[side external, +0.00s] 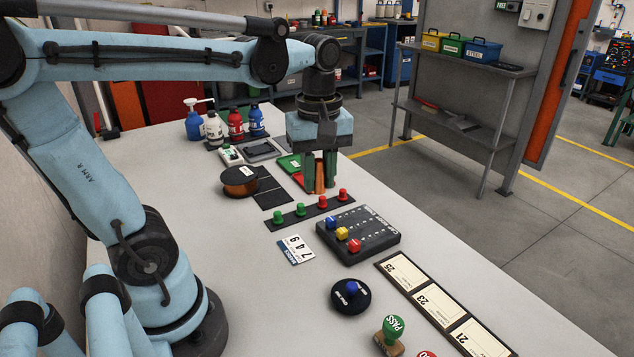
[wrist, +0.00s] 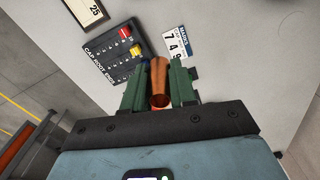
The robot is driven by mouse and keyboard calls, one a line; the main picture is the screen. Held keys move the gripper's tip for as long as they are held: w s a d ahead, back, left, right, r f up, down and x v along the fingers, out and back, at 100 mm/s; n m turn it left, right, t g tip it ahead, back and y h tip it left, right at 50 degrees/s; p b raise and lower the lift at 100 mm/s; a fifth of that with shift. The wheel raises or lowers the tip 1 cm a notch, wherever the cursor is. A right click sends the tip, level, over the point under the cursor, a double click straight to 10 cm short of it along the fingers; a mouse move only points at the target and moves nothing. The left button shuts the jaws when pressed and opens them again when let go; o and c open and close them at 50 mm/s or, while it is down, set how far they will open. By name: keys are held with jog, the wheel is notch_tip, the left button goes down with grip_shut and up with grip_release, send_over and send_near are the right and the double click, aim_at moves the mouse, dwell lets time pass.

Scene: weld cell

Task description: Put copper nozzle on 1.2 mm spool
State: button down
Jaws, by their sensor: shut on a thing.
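My gripper (side external: 320,187) points straight down over the far part of the table, its green fingers shut on the copper nozzle (side external: 319,180). In the wrist view the nozzle (wrist: 160,80) shows as a copper-coloured tube with an open end, between the two green fingers (wrist: 160,92). I cannot tell whether its lower end touches the table. A copper-brown wire spool (side external: 240,187) with a dark top and a small label lies flat on the table, left of my gripper and apart from it. The label is too small to read, and no other spool shows.
A dark strip with green and red knobs (side external: 310,211) lies just in front of my gripper. A red and a green tray (side external: 289,163) are close behind it. A black board with coloured blocks (side external: 372,241) is nearer. Bottles (side external: 235,124) stand at the back left. Dark flat pads (side external: 272,197) lie beside the spool.

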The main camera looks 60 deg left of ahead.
jog(key=w+a+n, duration=0.2)
jog(key=a+n, duration=0.1)
jog(key=a, duration=0.8)
jog(key=n, duration=0.4)
send_over(239, 174)
notch_tip(239, 174, down, 8)
jog(key=shift+w+r, duration=0.1)
jog(key=shift+w, duration=0.05)
jog(key=shift+a+f, duration=0.15)
jog(key=shift+f, duration=2.05)
jog(key=shift+f, duration=0.15)
jog(key=c, duration=0.9)
grip_release()
